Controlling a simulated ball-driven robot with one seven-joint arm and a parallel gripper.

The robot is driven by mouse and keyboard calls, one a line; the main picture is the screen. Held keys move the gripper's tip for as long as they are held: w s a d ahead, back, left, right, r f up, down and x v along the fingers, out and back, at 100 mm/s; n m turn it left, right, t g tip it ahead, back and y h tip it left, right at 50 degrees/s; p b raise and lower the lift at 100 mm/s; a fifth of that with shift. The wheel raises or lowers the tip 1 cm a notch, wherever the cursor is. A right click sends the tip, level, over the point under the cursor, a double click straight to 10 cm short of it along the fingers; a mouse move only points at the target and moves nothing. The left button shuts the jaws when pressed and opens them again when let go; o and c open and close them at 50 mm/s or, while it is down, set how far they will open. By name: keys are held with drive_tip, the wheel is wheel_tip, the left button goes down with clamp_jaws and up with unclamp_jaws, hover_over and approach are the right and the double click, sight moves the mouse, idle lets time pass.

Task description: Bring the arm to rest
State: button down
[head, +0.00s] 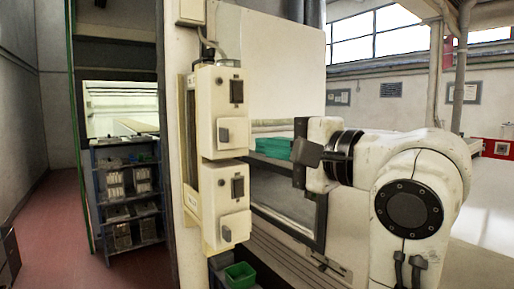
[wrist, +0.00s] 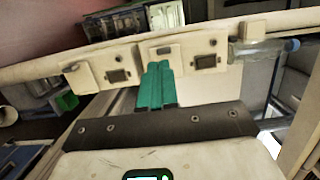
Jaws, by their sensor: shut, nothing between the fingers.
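My gripper (head: 258,146) is at the end of my white arm, right of centre in the head view. Its two teal fingers point left toward a cream post with two cream switch boxes, the upper one (head: 222,110) and the lower one (head: 222,205). In the wrist view my gripper (wrist: 157,68) shows its teal fingers side by side, closed together with nothing between them. The fingertips appear close to the boxes there; I cannot tell the exact gap. My arm is bent and held up in front of the machine.
A cream machine housing (head: 268,60) stands behind my arm. A green bin (head: 239,275) is low beside the post. A blue-grey shelf rack (head: 130,195) with several items stands at left. Red floor (head: 50,235) lies open at far left.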

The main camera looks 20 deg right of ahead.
drive_tip(key=s+d+f+n+g+h, duration=0.1)
drive_tip(key=s+d+f+g+h, duration=0.1)
drive_tip(key=f, duration=1)
drive_tip(key=s+d+f+n+g+h, duration=0.2)
drive_tip(key=f, duration=1)
drive_tip(key=s+d+f+n+g+h, duration=0.1)
drive_tip(key=d+f+g, duration=0.1)
drive_tip(key=f, duration=1)
drive_tip(key=s+d+f+n+g+h, duration=0.1)
drive_tip(key=s+d+f+n+g, duration=0.1)
drive_tip(key=s+f, duration=0.6)
drive_tip(key=s+d+f+n+g+h, duration=0.1)
drive_tip(key=s+f+n+g, duration=0.2)
drive_tip(key=s+f, duration=0.6)
drive_tip(key=s+d+f+n+g+h, duration=0.2)
drive_tip(key=s+f+g, duration=0.1)
drive_tip(key=s+f, duration=0.5)
drive_tip(key=s, duration=0.3)
drive_tip(key=shift+s+d+f+n+g, duration=0.15)
drive_tip(key=shift+s+d+n+g, duration=0.15)
drive_tip(key=shift+s+n+g, duration=0.1)
